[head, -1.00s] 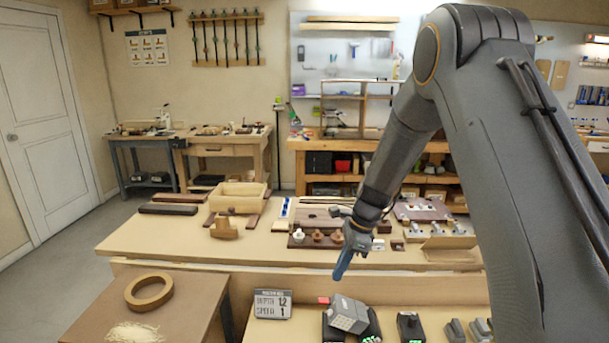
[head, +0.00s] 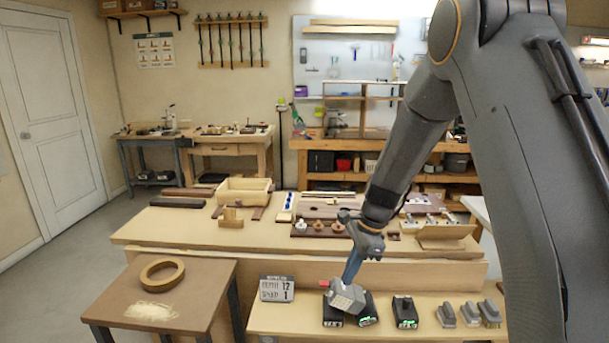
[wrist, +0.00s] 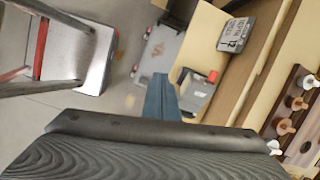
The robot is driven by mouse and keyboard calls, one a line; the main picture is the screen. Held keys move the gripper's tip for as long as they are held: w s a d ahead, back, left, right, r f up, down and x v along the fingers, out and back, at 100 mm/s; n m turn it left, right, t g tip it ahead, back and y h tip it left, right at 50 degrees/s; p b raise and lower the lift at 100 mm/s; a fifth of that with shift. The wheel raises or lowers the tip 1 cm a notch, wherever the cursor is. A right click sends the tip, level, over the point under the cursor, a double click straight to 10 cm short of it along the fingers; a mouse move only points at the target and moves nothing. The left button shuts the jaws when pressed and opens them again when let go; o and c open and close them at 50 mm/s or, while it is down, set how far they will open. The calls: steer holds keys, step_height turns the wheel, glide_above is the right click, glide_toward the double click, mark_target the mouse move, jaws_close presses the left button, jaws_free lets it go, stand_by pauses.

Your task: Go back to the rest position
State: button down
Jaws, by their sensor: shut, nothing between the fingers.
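My gripper (head: 349,281) hangs over the low front bench in the head view, its blue fingers pointing down. The fingers are together and nothing shows between them. Their tips overlap a tilted grey block (head: 347,298) in the picture; whether they touch it I cannot tell. In the wrist view my blue fingers (wrist: 162,100) show as one narrow shape, with a wide dark part of mine below them.
The low front bench (head: 268,325) carries a number sign (head: 277,289), a black charger-like unit (head: 405,311) and several grey pieces (head: 469,313). Behind is the main bench (head: 170,232). At left, a brown table (head: 205,300) holds a tape ring (head: 162,275).

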steer(key=s+d+r+n+h, duration=0.1)
steer(key=s+d+n, duration=0.1)
steer(key=s+n, duration=0.3)
steer(key=s+d+r+n+t+h+b, duration=0.1)
steer(key=s+n, duration=0.4)
steer(key=s, duration=0.5)
steer(key=s+d+r+n+h+b, duration=0.1)
steer(key=s+d+r+n, duration=0.1)
steer(key=s+d+n, duration=0.2)
steer(key=s+n, duration=0.2)
steer(key=s, duration=0.2)
steer(key=shift+d+r, duration=0.3)
